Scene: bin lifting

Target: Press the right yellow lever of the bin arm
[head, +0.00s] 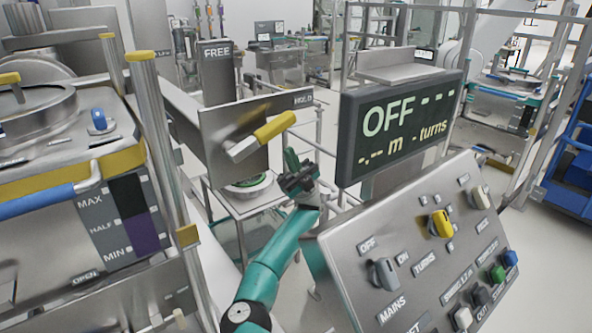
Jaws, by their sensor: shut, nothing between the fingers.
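A yellow-handled lever (268,131) sits on a metal plate (225,118) between the labels FREE and HOLD. Its handle slants up to the right. My gripper (291,164) is shut and empty, just below and right of that handle, and appears apart from it. My green arm reaches up to it from the bottom. I cannot tell which of these belongs to the bin arm.
A control panel (350,262) with knobs and buttons fills the lower right, close to my arm. A display (403,125) reading OFF stands above it. A machine with a blue handle (45,197) and MAX, HALF and MIN marks is at left. A round-topped stand (246,205) is below the plate.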

